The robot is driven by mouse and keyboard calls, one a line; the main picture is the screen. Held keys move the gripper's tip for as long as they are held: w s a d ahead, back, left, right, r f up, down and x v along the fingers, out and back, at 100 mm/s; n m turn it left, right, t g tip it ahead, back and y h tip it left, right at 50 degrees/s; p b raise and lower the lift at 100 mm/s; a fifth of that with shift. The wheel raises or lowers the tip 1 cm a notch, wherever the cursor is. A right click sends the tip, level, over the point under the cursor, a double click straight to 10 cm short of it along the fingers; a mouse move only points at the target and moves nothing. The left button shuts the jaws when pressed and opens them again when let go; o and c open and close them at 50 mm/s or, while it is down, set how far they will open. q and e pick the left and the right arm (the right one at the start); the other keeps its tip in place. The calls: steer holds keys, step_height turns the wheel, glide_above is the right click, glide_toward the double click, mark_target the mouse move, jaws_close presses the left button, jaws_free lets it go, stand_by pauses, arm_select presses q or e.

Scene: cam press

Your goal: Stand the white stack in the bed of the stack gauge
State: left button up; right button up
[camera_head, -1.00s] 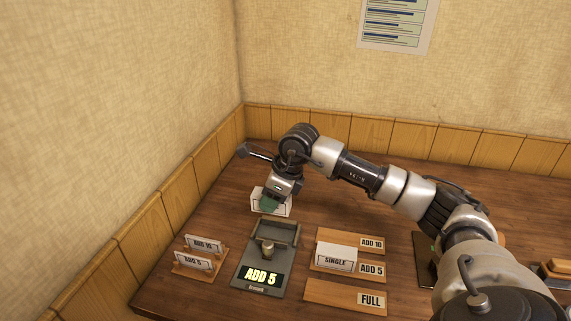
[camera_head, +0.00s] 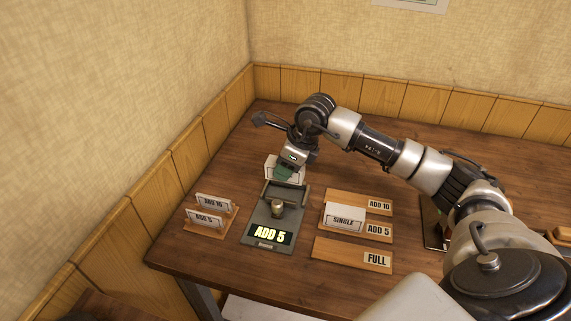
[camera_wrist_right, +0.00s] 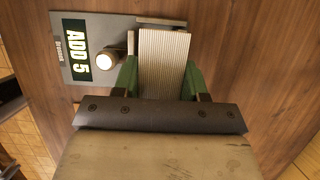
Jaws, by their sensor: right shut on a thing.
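The white stack (camera_head: 271,168) is a block of thin white sheets with a dark-bordered face. My right gripper (camera_head: 291,173) is shut on it, just behind the stack gauge (camera_head: 258,224). In the right wrist view, the stack (camera_wrist_right: 161,65) stands between the two green fingertips of the gripper (camera_wrist_right: 160,80). The gauge is a grey plate with a raised frame at its back, a round knob and a lit display reading ADD 5. It also shows in the right wrist view (camera_wrist_right: 75,20). Whether the stack touches the gauge I cannot tell. My left gripper is not in view.
A wooden rack (camera_head: 211,226) with ADD 10 and ADD 5 cards stands left of the gauge. To the right are wooden strips labelled ADD 10, ADD 5 and FULL (camera_head: 340,253), with a white SINGLE stack (camera_head: 345,216) on the ADD 5 one. The table behind is clear.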

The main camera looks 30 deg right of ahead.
mark_target(286, 196)
steer(key=shift+f+b, duration=1.8)
steer(key=shift+f, duration=0.75)
steer(key=shift+s+f, duration=0.2)
steer(key=shift+f, duration=0.2)
steer(key=shift+a+f+b, duration=0.1)
steer(key=shift+b, duration=0.2)
steer(key=o, duration=1)
steer(key=shift+s, duration=0.1)
steer(key=shift+c, duration=1)
steer(key=shift+r, duration=0.2)
steer(key=shift+o, duration=1.4)
steer(key=shift+r+p, duration=0.6)
steer(key=shift+o, duration=0.5)
steer(key=shift+w+d+r+p, duration=0.2)
steer(key=shift+w+r+p, duration=0.2)
steer(key=shift+r, duration=0.25)
steer(key=shift+s+a+r+p, duration=0.1)
steer(key=shift+r+p, duration=1.2)
steer(key=shift+r, duration=0.95)
